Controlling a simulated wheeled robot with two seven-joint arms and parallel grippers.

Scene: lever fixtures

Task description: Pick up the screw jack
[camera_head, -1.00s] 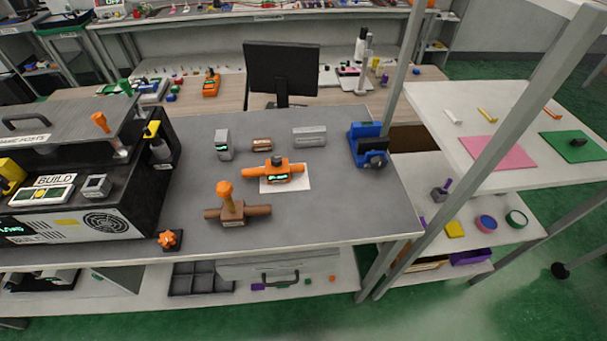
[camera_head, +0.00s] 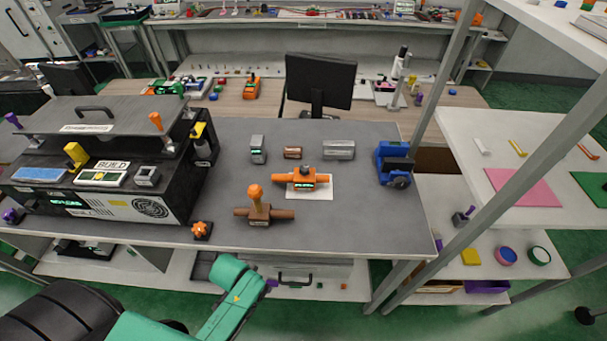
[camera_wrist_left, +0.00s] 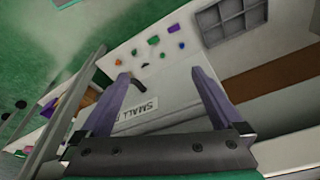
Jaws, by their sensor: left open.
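No label marks the screw jack, so I cannot tell for sure which object it is. On the grey bench top stand a brown fixture with an upright orange handle (camera_head: 259,212), an orange fixture with side arms and a dark knob (camera_head: 303,181) on a white sheet, and a blue vise-like device (camera_head: 394,165) near the right edge. My left arm reaches in at the bottom of the head view, below the bench's front edge. My left gripper (camera_wrist_left: 158,72) shows in the left wrist view, open and empty, with the lower shelf behind it. My right gripper is not seen.
A black machine (camera_head: 105,185) fills the bench's left side, with an orange star knob (camera_head: 201,230) at its front. Small grey and brown blocks stand at the back. A slanted grey post (camera_head: 440,210) rises at the right. The lower shelf holds a compartment tray (camera_wrist_left: 232,22).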

